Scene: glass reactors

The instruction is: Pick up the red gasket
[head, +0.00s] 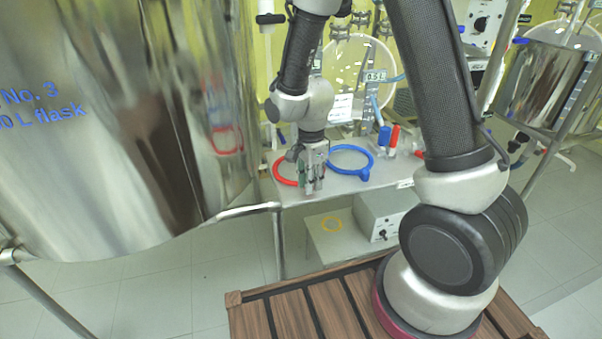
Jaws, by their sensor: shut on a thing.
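The red gasket (279,174) is a ring at the left end of the grey bench top. Its right side is hidden behind my gripper (312,187). My gripper points down over the bench and is shut on the red gasket's right side. At this size I cannot tell whether the ring touches the bench or is slightly raised.
A blue ring (351,176) lies just right of my gripper. Red and blue small items (389,138) stand farther right. A large shiny vessel (110,130) fills the left.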

